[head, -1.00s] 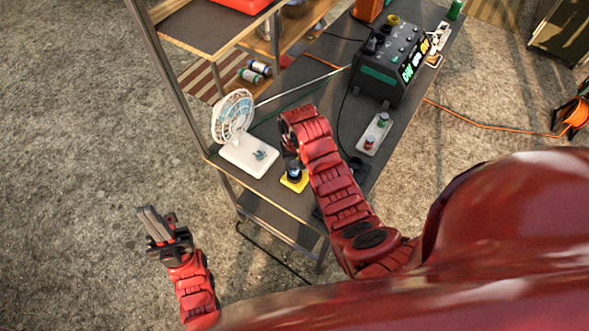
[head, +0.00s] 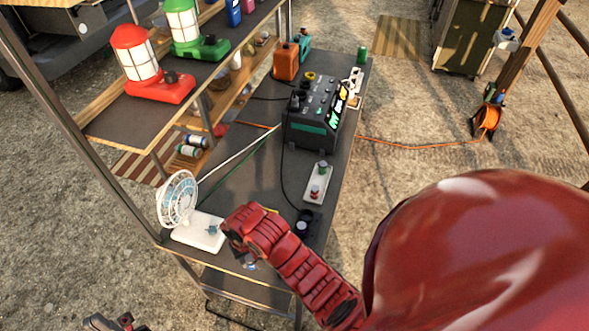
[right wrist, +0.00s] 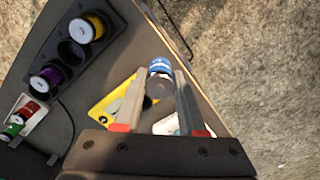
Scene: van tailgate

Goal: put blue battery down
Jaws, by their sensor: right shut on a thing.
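The blue battery (right wrist: 160,66) is between the fingertips of my right gripper (right wrist: 155,92), which is shut on it. It has a blue band and a dark end. It shows near the yellow pad (right wrist: 108,107), by the table's edge; I cannot tell whether it touches anything below.
A black holder (right wrist: 57,52) has a yellow-ringed battery, a purple one and an empty hole. A white tray (head: 318,184) carries red and green batteries. The white fan (head: 178,200) stands close to my right wrist. A black power station (head: 318,115) is further back.

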